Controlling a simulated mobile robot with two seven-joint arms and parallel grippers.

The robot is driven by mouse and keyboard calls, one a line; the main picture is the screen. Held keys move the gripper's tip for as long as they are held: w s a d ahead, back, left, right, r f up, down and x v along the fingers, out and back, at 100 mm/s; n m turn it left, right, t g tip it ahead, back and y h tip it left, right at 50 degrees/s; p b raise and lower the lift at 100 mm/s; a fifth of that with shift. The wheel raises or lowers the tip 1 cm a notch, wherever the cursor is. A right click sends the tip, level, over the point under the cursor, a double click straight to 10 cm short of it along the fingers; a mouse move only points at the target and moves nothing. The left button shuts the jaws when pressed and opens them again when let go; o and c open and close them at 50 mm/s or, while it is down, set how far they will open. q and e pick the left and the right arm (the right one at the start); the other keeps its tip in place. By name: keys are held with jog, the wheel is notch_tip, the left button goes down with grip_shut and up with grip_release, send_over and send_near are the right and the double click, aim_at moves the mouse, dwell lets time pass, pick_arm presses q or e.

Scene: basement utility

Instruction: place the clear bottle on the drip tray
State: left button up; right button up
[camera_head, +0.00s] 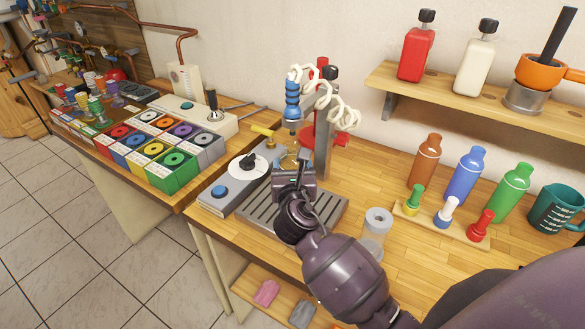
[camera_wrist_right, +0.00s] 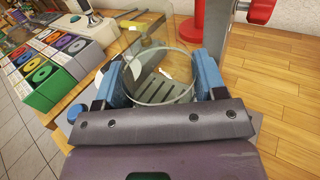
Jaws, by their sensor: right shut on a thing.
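My right gripper (camera_head: 290,160) is over the back part of the grey slotted drip tray (camera_head: 262,214), beside the grey upright post. In the right wrist view its blue fingers (camera_wrist_right: 165,85) are closed on the clear bottle (camera_wrist_right: 152,52), one on each side. The bottle is see-through, with a round rim between the fingers, and the tray's slots (camera_wrist_right: 182,92) show through and below it. In the head view the gripper and wrist mostly hide the bottle. I cannot tell whether its base touches the tray. My left gripper is not in view.
A control box with a white dial (camera_head: 247,166) adjoins the tray on the left. A blue nozzle with a coiled white hose (camera_head: 292,100) hangs behind. A grey-topped clear container (camera_head: 375,225) stands right of the tray. Coloured bottles (camera_head: 468,175) and a teal jug (camera_head: 555,210) stand farther right.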

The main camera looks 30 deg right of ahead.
jog(key=shift+s+f, duration=0.1)
jog(key=shift+f, duration=0.2)
jog(key=o, duration=1.1)
jog(key=v, duration=1.2)
jog(key=shift+b, duration=0.3)
